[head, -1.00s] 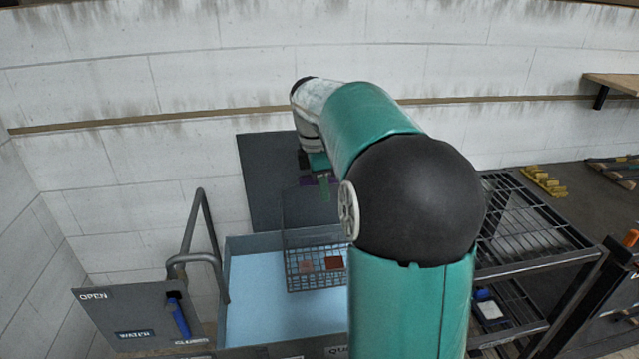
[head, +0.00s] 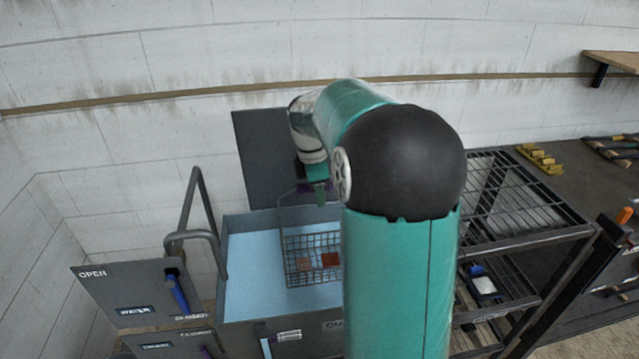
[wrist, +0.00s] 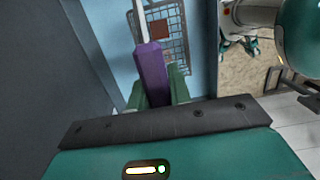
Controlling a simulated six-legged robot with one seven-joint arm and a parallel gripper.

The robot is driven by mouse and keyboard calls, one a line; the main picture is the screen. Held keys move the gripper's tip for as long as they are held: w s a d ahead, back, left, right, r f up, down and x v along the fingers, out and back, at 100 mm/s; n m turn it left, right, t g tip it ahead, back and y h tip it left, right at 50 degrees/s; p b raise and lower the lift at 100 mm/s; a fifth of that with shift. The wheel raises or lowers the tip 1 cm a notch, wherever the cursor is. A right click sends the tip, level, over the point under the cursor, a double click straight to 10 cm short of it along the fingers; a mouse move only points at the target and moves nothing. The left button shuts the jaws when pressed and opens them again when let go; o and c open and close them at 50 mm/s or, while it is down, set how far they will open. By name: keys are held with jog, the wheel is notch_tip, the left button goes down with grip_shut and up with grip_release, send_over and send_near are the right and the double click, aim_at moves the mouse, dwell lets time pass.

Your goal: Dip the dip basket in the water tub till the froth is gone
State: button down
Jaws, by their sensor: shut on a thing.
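The dip basket (head: 314,244) is a dark wire basket on a tall bail, holding two small reddish-brown blocks (head: 331,259). My gripper (head: 319,188) is above it, shut on its purple handle, which shows between the green fingers in the wrist view (wrist: 152,74). The basket hangs within the outline of the grey, light-blue-lined water tub (head: 244,328), toward its right side. My arm hides the tub's right end. I cannot tell how deep the basket is in the water, and no froth can be made out.
A grey panel marked OPEN and WATER (head: 130,290) with a blue lever (head: 178,294) stands left of the tub. A bent grey pipe (head: 195,236) reaches over the tub's left edge. A dark upright board (head: 262,155) is behind. A black wire rack (head: 510,205) stands to the right.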

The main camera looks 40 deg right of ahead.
jog(key=shift+f, duration=11.2)
